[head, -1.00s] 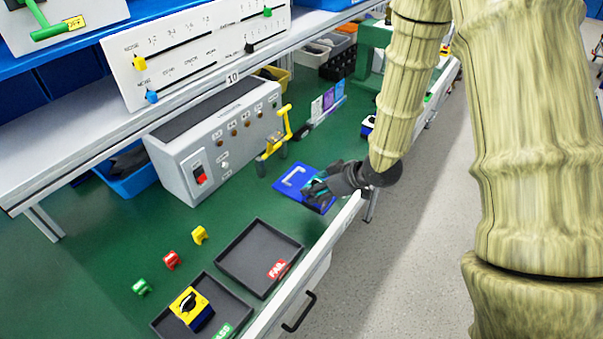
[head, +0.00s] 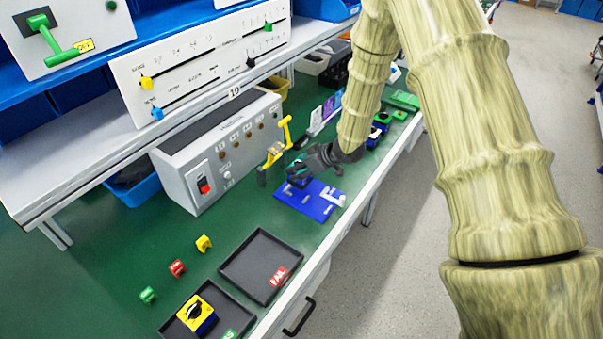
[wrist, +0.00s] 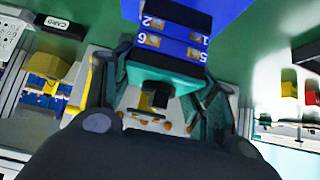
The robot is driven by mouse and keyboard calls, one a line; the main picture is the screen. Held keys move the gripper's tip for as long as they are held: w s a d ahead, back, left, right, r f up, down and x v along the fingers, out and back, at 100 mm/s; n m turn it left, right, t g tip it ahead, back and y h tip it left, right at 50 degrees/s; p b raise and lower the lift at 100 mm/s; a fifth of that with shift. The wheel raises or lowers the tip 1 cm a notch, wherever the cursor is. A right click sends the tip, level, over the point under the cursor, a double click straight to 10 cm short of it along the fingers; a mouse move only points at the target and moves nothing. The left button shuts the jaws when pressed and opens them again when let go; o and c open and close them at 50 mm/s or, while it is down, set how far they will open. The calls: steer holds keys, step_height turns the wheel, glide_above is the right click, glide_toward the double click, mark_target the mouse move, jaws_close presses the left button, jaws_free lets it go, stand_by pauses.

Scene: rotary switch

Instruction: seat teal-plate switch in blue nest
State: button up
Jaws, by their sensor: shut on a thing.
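My gripper (head: 304,168) is over the back left end of the flat blue nest (head: 311,201), which lies on the green bench top and bears white corner marks. In the wrist view, my fingers are shut on the teal-plate switch (wrist: 166,79). Its blue body with numbered terminals (wrist: 172,36) points away from the palm, and its black knob faces the palm. In the head view my fingers mostly hide the switch. I cannot tell whether its body touches the nest.
Several other switches (head: 380,128) sit to the right. A FAIL tray (head: 238,282) and a tray with a yellow-plate switch (head: 196,313) lie in front left.

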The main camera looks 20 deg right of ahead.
steer(key=shift+s+f+p, duration=0.15)
steer(key=shift+f+p, duration=0.35)
steer(key=shift+f, duration=1.2)
steer(key=o, duration=1.1)
steer(key=shift+o, duration=0.2)
steer(key=shift+d, duration=0.1)
steer(key=b+v, duration=0.2)
steer(key=v, duration=1)
